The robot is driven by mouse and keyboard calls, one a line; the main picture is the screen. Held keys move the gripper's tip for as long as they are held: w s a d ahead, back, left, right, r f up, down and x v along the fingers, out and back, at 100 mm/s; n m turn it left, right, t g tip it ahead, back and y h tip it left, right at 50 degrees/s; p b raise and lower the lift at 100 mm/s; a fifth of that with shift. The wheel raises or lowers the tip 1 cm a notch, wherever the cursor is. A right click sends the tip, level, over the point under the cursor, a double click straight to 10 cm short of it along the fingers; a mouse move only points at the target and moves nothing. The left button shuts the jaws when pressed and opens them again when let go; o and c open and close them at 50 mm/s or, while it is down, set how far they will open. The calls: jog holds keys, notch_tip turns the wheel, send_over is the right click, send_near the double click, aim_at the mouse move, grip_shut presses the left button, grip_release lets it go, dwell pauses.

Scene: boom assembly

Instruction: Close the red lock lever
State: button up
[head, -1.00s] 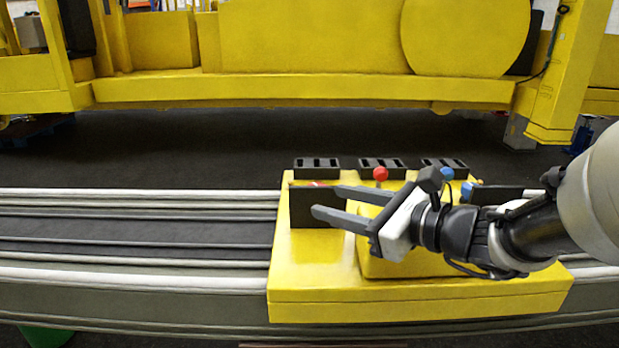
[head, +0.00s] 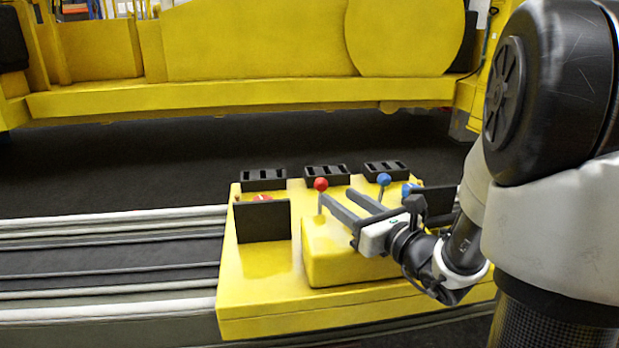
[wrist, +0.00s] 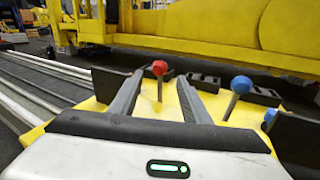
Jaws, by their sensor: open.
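The red lock lever is a red ball (head: 320,184) on a thin grey rod, standing roughly upright on the yellow console (head: 260,305). In the wrist view its red ball (wrist: 159,68) shows between my two fingers, near their tips. My gripper (head: 337,194) is open and empty, with its long grey fingers pointing to the far left at the lever. In the head view the nearer fingertip lies close to the rod. I cannot tell whether it touches. In the wrist view, the fingers (wrist: 160,77) spread on either side of the rod.
A blue-knobbed lever (head: 384,179) stands right of the red one, with another blue knob (head: 408,189) beside my gripper. A black plate (head: 263,222) stands at the left, with a small red part behind it. Black slotted blocks (head: 327,175) line the back edge.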

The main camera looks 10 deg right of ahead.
aim_at(325, 188)
jog(key=x, duration=0.8)
jog(key=shift+w+a, duration=0.1)
jog(key=shift+w, duration=0.2)
grip_shut()
